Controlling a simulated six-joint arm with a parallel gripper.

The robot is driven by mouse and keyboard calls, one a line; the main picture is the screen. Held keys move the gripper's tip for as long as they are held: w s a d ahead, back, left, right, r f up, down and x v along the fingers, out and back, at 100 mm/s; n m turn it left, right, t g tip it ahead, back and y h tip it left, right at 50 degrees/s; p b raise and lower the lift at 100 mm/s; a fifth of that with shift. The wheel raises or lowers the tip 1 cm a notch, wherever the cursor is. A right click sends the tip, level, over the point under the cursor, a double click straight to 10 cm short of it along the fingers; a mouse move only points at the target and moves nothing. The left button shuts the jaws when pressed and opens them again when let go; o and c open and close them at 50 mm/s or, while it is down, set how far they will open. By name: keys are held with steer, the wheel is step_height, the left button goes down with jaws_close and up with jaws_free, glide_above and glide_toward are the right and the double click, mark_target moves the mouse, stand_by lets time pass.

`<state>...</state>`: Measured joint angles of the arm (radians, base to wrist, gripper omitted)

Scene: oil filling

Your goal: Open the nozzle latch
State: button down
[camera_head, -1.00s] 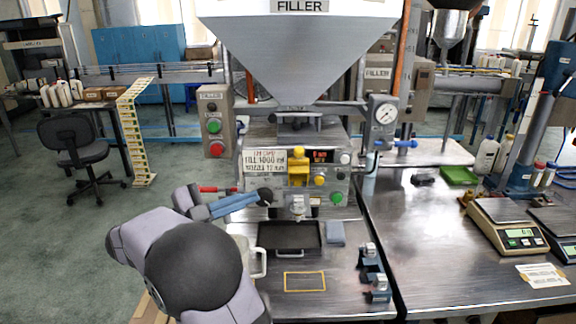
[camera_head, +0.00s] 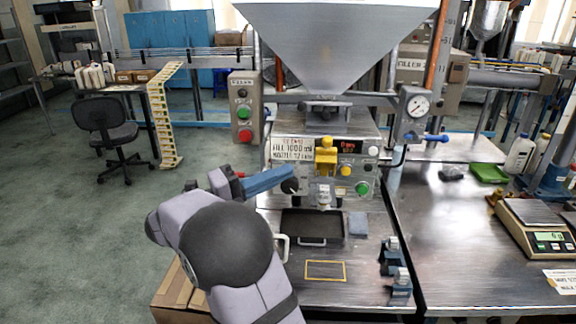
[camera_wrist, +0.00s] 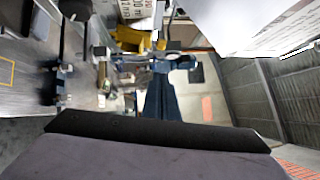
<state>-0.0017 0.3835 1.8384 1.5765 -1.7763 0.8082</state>
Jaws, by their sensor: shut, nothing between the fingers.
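The filler's front panel (camera_head: 292,148) carries a yellow latch-like part (camera_head: 326,157) at its middle, with the metal nozzle (camera_head: 323,197) below it. I cannot tell for sure which part is the nozzle latch. A black knob (camera_head: 290,186) sits at the panel's lower left. A bit of a red lever (camera_head: 238,174) shows behind my gripper. My gripper (camera_head: 284,177) is shut and empty, its blue fingers pointing right, close by the black knob; contact cannot be told. In the wrist view my gripper (camera_wrist: 165,63) shows near the yellow part (camera_wrist: 130,38), partly covering the panel.
A black tray (camera_head: 312,227) and a yellow square outline (camera_head: 325,271) lie below the nozzle. Blue clamp blocks (camera_head: 397,268) stand to the right. The hopper (camera_head: 335,45) hangs above. A scale (camera_head: 535,228) stands on the right bench.

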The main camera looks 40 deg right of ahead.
steer(key=p, duration=0.4)
glide_toward(325, 140)
steer(key=s+d, duration=0.3)
steer(key=s, duration=0.1)
steer(key=shift+w+d+p, duration=0.5)
steer(key=shift+d+p, duration=0.2)
steer(key=shift+d, duration=0.15)
steer(key=shift+w+d+p, duration=0.5)
steer(key=shift+d+p, duration=0.15)
steer(key=shift+d, duration=0.25)
steer(key=shift+r, duration=0.1)
steer(key=shift+w+d+r+n+y+p, duration=0.35)
steer(key=shift+d+r+n+p, duration=0.1)
steer(key=shift+p, duration=0.1)
steer(key=w+d+n, duration=0.1)
steer(key=w+d+r+y, duration=0.1)
steer(key=shift+w+d+n+t+p, duration=0.25)
steer(key=shift+w+n+t+p, duration=0.05)
steer(key=shift+w+n+p, duration=0.1)
